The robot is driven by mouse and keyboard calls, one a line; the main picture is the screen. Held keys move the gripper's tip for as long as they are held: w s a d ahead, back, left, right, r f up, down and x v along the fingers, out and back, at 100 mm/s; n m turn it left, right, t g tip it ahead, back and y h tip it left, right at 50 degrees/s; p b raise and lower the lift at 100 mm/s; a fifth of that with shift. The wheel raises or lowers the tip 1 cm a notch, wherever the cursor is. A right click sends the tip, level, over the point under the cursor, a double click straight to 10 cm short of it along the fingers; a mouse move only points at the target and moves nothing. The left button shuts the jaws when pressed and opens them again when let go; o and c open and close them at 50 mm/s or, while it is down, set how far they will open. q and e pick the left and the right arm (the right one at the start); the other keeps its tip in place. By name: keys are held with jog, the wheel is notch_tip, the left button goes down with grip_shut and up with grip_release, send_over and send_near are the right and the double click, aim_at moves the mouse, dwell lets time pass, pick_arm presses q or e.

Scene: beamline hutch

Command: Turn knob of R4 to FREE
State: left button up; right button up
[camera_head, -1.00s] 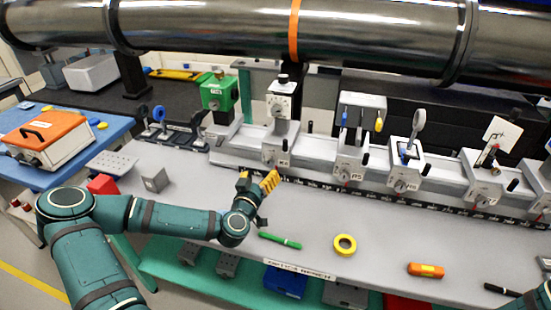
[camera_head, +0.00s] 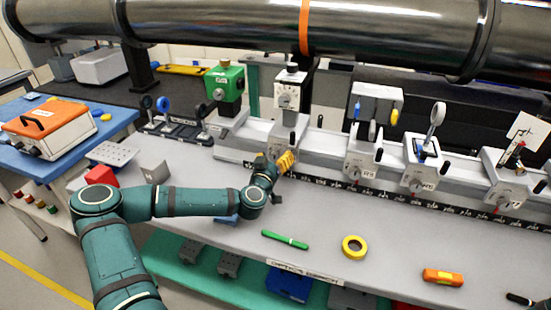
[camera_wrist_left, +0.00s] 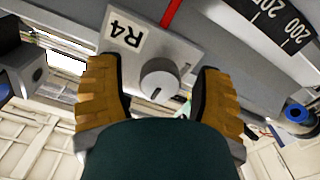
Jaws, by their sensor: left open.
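The R4 carrier shows in the left wrist view with its label plate (camera_wrist_left: 125,38) upside down and a round grey knob (camera_wrist_left: 160,80) below it. The knob sits between the two yellow fingers of my left gripper (camera_wrist_left: 160,100), which is open with a gap on each side of the knob. In the head view my left gripper (camera_head: 277,165) is at the front of the R4 carrier (camera_head: 287,138) on the rail and hides its knob. The knob's setting words cannot be read. My right gripper is not in view.
Carriers R5 (camera_head: 361,160), R6 (camera_head: 422,172) and R7 (camera_head: 508,180) stand to the right along the rail. A green marker (camera_head: 285,240), yellow tape roll (camera_head: 354,246) and orange tool (camera_head: 443,277) lie on the bench. A large pipe (camera_head: 400,35) crosses above.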

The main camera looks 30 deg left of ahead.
pick_arm(q)
jog(key=shift+w, duration=0.15)
grip_shut()
